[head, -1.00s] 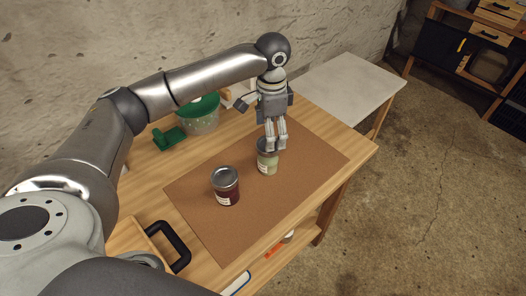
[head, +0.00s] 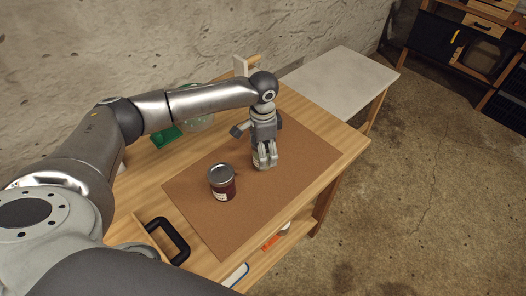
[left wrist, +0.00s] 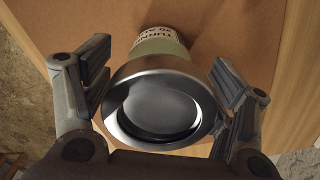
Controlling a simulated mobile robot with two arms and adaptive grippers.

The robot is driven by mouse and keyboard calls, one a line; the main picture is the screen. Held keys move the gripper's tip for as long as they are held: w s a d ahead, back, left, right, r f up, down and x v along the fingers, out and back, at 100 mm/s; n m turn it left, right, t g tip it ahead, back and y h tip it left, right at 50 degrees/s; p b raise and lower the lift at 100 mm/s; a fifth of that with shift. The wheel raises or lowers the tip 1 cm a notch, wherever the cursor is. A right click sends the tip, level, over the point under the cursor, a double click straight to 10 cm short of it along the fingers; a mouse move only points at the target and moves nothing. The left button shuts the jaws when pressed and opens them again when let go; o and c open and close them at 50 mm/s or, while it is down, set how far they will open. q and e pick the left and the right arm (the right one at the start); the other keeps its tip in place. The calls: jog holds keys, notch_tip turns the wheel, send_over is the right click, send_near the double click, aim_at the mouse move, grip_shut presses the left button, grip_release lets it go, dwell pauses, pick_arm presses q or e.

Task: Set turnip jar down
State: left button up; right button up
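The turnip jar (head: 259,165) has pale green contents, a silver lid and a white label. It stands upright on the brown mat (head: 215,225), mostly hidden by my left gripper (head: 265,160) in the head view. In the left wrist view, the jar's lid (left wrist: 160,110) fills the middle, with part of the label readable beyond it. The fingers of my left gripper (left wrist: 162,85) straddle the lid, with narrow gaps on both sides, so it looks open around the jar. My right gripper is not in view.
A dark red jar with a silver lid (head: 222,184) stands on the mat to the left of the turnip jar. A green container (head: 200,123) and a green object (head: 165,135) are behind my left arm. A black handle (head: 172,240) is at the near left. The mat's right part is clear.

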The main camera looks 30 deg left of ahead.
pick_arm(q)
jog(key=c, duration=1.1)
jog(key=shift+r, duration=0.1)
jog(key=shift+c, duration=0.8)
jog(key=shift+r, duration=0.1)
